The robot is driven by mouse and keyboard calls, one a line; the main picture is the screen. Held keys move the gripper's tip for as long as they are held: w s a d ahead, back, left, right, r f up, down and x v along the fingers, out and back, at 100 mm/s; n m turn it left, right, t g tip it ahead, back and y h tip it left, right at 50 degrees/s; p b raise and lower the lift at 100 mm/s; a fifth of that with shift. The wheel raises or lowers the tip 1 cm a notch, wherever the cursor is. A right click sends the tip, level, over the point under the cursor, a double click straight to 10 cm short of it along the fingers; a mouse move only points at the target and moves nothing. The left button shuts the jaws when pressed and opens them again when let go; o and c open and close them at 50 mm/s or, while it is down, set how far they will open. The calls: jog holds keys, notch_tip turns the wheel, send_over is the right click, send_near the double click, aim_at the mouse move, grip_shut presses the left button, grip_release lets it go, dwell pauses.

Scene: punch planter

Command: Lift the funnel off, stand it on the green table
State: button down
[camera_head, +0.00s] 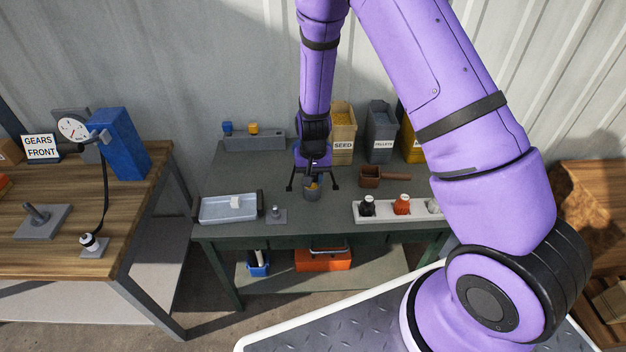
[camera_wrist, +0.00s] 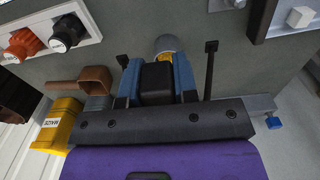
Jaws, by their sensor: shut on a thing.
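My gripper (camera_head: 313,181) points down over the front middle of the green table (camera_head: 235,172). In the wrist view its blue fingers (camera_wrist: 158,72) are closed around a small yellow piece, which I take to be the funnel (camera_wrist: 166,56). Only a sliver of the funnel shows, also in the head view (camera_head: 314,186); its shape is mostly hidden. A grey round pot (camera_head: 312,195) stands right at the fingertips, and its curved side shows in the wrist view (camera_wrist: 165,42). I cannot tell whether the funnel still touches the pot.
A brown square scoop (camera_head: 370,176) lies right of the gripper. A white rack (camera_head: 385,216) with bottles stands front right. A grey tray (camera_head: 228,209) and a small peg plate (camera_head: 276,215) are front left. Bins, including SEED (camera_head: 343,146), stand behind. The table's left middle is clear.

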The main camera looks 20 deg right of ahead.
jog(key=shift+r, duration=1)
